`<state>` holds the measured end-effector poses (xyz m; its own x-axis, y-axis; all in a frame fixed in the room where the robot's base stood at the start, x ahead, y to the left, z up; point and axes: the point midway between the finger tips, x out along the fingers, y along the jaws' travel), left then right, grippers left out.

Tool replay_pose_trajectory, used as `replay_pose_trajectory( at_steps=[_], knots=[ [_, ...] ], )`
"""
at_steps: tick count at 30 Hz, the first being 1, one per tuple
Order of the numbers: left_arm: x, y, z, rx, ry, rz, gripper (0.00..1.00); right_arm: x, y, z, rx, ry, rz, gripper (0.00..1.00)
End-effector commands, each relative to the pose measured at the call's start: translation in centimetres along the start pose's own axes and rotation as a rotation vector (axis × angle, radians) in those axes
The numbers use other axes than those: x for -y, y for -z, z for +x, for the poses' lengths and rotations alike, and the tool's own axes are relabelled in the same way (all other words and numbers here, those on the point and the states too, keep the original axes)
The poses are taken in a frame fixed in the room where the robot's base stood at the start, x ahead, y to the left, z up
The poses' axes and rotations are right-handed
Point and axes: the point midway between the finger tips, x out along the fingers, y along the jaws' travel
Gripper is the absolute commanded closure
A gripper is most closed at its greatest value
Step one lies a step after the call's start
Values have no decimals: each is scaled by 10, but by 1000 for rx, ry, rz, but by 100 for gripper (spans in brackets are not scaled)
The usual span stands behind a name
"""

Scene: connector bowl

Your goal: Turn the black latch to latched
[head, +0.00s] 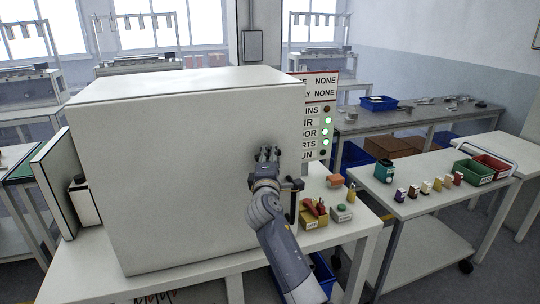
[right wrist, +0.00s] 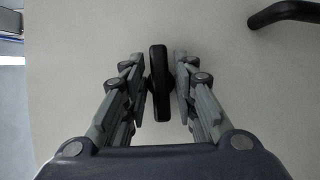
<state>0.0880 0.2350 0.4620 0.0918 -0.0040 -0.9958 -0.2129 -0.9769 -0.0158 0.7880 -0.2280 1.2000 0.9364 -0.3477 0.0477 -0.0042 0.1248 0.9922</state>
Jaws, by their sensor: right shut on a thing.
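The black latch (right wrist: 159,75) is on the white front of the cabinet (head: 190,180). In the right wrist view it lies between my fingers, its long axis running up and down the picture. My right gripper (right wrist: 162,80) is shut on it, with one finger on each side. In the head view my right gripper (head: 268,155) is against the cabinet front near its right edge, and it hides the latch there. My left gripper is not in view.
A black handle (right wrist: 288,12) is on the cabinet front near the latch. A status board (head: 318,110) with green lights stands behind the cabinet. Small parts (head: 314,214) lie on the table to the right. A cart (head: 420,210) with bins and small items stands further right.

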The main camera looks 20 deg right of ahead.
Motion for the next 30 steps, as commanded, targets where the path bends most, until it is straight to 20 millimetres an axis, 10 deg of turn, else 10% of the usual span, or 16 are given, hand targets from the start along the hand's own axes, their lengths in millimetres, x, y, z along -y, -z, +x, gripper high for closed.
replay_pose_trajectory(
  at_steps=[25,27,30],
  knots=[
    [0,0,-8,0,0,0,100,1,-1,0,2,55,131,98],
    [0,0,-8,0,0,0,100,1,-1,0,1,55,131,65],
    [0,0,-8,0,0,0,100,1,-1,0,1,55,130,65]
  ],
)
